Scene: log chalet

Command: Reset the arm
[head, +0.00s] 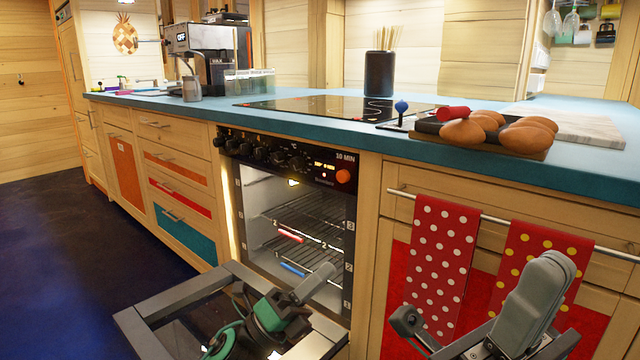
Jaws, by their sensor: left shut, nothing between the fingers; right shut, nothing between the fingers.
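My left gripper (318,280) is low in the middle of the head view, in front of the open oven (300,225) and above its lowered door (180,297). It is shut and empty. Its green and grey arm parts cover some of the door's glass. My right gripper (545,270) is at the lower right, in front of the red towels. It is shut and empty, with its grey fingers pointing up. It hides part of the yellow-dotted towel (525,245).
The oven has wire racks (310,212). A white-dotted towel (440,262) hangs from a rail. The blue counter (350,124) holds a tray of bread rolls (505,138), a hob (330,106), a utensil pot (379,75) and a coffee machine (210,45). Floor (70,260) at left is clear.

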